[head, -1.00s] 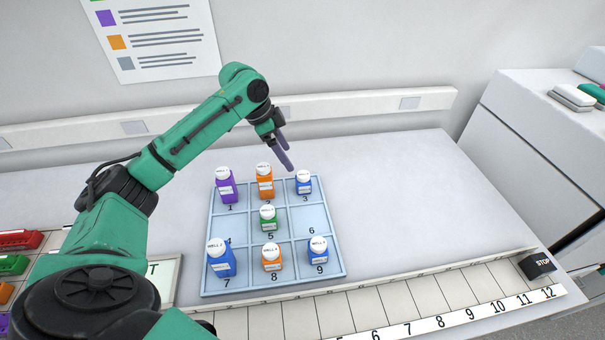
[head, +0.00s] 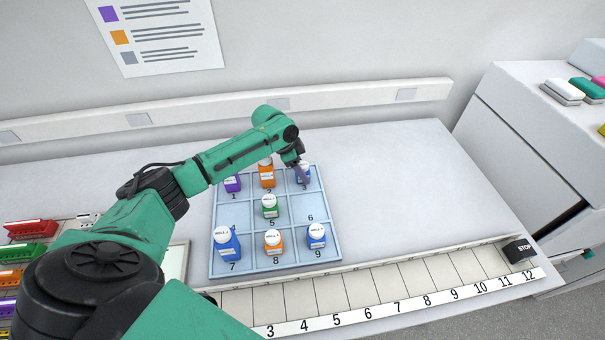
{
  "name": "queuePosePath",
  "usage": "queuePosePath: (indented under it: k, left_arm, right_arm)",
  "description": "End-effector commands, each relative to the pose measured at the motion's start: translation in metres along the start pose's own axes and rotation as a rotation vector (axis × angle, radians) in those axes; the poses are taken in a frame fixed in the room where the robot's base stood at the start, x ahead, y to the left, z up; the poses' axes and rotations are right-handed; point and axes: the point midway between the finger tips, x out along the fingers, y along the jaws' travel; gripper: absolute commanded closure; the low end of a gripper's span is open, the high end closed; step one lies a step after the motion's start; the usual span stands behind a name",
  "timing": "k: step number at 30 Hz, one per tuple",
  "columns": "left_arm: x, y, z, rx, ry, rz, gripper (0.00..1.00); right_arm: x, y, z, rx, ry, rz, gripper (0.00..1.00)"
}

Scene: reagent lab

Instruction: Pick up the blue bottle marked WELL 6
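A blue bottle with a white cap (head: 306,177) stands in compartment 3 of the blue-grey tray (head: 311,208), partly hidden by my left gripper (head: 302,174). My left gripper points down at this bottle; the view does not show whether the fingers touch it or how wide they are apart. Other blue bottles stand in compartment 7 (head: 226,245) and compartment 9 (head: 316,237). Compartment 6 holds no bottle. My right gripper is out of view.
The tray also holds a purple bottle (head: 232,184), orange bottles (head: 266,175) (head: 273,243) and a green bottle (head: 269,206). A numbered strip (head: 398,311) runs along the front. Coloured blocks (head: 30,228) lie at left. The table right of the tray is clear.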

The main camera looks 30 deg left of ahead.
Motion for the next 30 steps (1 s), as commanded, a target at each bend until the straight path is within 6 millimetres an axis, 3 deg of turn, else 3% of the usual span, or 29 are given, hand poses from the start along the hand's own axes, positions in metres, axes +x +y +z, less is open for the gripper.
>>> queuePosePath:
  k: [1,2,11,16,20,27,30]
  left_arm:
    - [0.000,0.000,0.000,0.000,0.000,0.000,0.89]
    - [0.000,0.000,0.000,0.000,0.000,0.000,1.00]
    - [-0.003,-0.001,-0.001,0.000,0.001,-0.001,1.00]
    - [-0.020,-0.001,-0.008,0.000,0.002,-0.003,1.00]
    - [-0.051,-0.002,-0.022,0.004,0.004,-0.006,1.00]
    - [-0.135,-0.001,-0.057,0.003,0.006,-0.006,1.00]
    - [-0.161,-0.001,-0.067,0.002,0.005,-0.003,1.00]
  right_arm:
    - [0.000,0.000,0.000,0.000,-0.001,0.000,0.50]
    - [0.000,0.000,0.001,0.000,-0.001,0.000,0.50]
    - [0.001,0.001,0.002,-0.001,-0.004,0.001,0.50]
    - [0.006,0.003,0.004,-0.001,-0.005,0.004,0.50]
    - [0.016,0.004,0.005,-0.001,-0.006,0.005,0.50]
    - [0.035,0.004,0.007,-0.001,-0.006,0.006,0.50]
    - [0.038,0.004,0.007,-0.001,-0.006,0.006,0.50]
